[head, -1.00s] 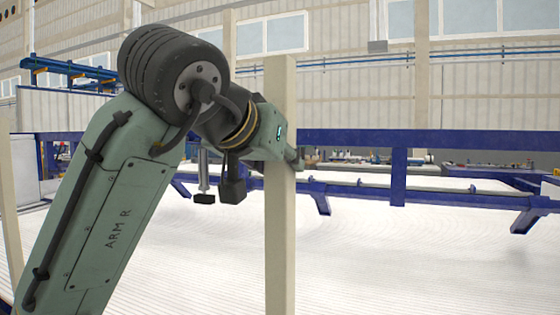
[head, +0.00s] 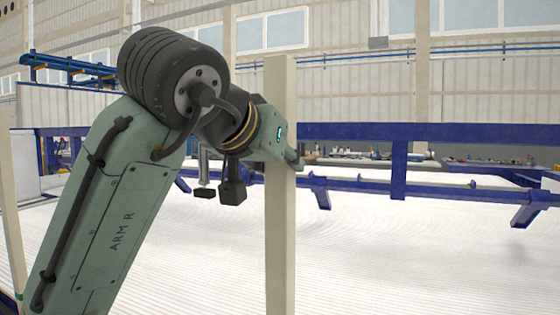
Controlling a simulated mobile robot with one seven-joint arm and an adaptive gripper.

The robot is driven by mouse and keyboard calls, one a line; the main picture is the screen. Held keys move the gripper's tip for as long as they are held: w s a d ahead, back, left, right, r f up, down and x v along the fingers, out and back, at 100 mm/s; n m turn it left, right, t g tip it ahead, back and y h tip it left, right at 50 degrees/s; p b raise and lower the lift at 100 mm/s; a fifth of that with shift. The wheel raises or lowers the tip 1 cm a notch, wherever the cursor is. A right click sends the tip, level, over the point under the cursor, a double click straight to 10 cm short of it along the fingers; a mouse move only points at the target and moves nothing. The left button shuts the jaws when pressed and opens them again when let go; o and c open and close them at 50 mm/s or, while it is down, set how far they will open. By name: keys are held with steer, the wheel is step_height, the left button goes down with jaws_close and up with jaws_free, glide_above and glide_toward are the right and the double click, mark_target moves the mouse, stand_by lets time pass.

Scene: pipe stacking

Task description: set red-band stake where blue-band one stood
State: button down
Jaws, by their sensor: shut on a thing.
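My gripper (head: 284,156) is at the end of the green arm and shut on a tall, pale beige stake (head: 280,230). The stake is upright. Its top rises above the wrist and its lower end runs out of the bottom of the picture. No red band shows on the visible part of it. No blue-band stake can be made out, and the place where one stood cannot be told from this view.
Another pale post (head: 11,210) stands at the left edge, with a small green mark low down. A blue frame (head: 400,170) with beams and brackets spans the back. A wide white ribbed surface (head: 420,260) lies in front of it. Cluttered benches stand beyond.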

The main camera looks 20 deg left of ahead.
steer(key=shift+f+b, duration=0.95)
steer(key=shift+f, duration=0.2)
steer(key=c, duration=1.4)
jaws_free()
steer(key=shift+s, duration=0.1)
steer(key=shift+c, duration=0.2)
steer(key=o, duration=0.4)
steer(key=shift+c, duration=0.2)
steer(key=shift+f, duration=0.1)
steer(key=v, duration=1.2)
